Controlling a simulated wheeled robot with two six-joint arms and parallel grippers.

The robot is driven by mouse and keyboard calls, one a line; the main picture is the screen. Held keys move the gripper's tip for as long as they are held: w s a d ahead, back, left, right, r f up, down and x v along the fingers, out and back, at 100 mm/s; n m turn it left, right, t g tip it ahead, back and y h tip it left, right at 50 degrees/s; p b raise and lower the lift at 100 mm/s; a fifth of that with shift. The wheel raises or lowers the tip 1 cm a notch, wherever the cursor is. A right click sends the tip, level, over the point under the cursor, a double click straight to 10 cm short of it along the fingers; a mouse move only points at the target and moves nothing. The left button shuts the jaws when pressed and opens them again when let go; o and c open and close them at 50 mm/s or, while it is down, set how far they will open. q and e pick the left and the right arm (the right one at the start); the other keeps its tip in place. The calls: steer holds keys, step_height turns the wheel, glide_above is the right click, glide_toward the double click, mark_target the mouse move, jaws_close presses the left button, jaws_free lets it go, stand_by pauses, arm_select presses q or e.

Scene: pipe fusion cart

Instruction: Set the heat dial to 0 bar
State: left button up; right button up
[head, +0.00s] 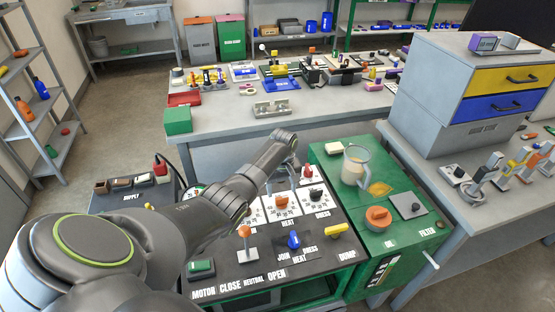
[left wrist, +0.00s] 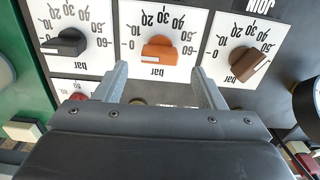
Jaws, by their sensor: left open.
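The heat dial is an orange knob (head: 281,202) on a white scale plate above the label HEAT in the head view. In the left wrist view the orange knob (left wrist: 159,50) sits in the middle, its scale upside down; I cannot clearly tell its setting. My left gripper (head: 282,178) is open above the dial panel. In the left wrist view its fingertips (left wrist: 158,73) stand apart on either side of the orange knob's lower edge, with no clear contact. My right gripper is not in view.
A black knob (left wrist: 66,43) and a brown knob (left wrist: 246,63) flank the orange one. The panel also carries an orange-topped lever (head: 245,232), a blue knob (head: 294,240) and a yellow handle (head: 335,231). A jug (head: 355,166) stands on the green cart right of the panel.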

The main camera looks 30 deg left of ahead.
mark_target(281, 197)
arm_select(q)
step_height(281, 197, up, 13)
steer(key=b, duration=0.1)
steer(key=shift+a+r, duration=0.1)
stand_by(0.6)
